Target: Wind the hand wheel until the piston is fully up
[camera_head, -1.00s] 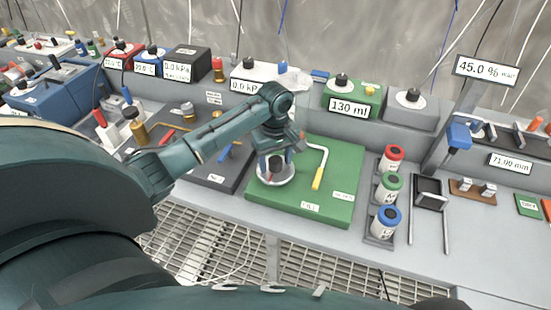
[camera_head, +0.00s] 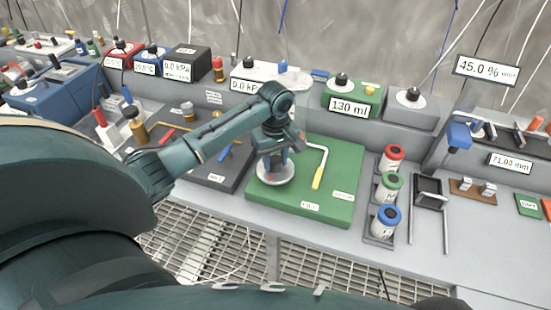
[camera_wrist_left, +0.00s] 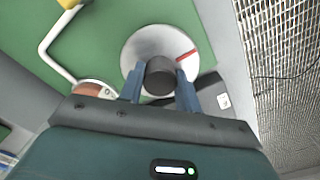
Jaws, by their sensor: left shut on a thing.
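The hand wheel is a pale grey disc (camera_head: 276,180) with a red mark, lying flat on the front left of a green plate (camera_head: 325,201). It also shows in the left wrist view (camera_wrist_left: 140,43), where the red mark points to the right. My left gripper (camera_head: 273,164) reaches down over the wheel from above. I cannot tell which part is the piston. My right gripper is not in view.
A white crank with a yellow handle (camera_head: 318,178) stands right of the wheel on the plate. Capped red, green and blue bottles (camera_head: 388,190) stand further right. A green box reading 130 ml (camera_head: 352,98) is behind. The bench front is bare near the grating.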

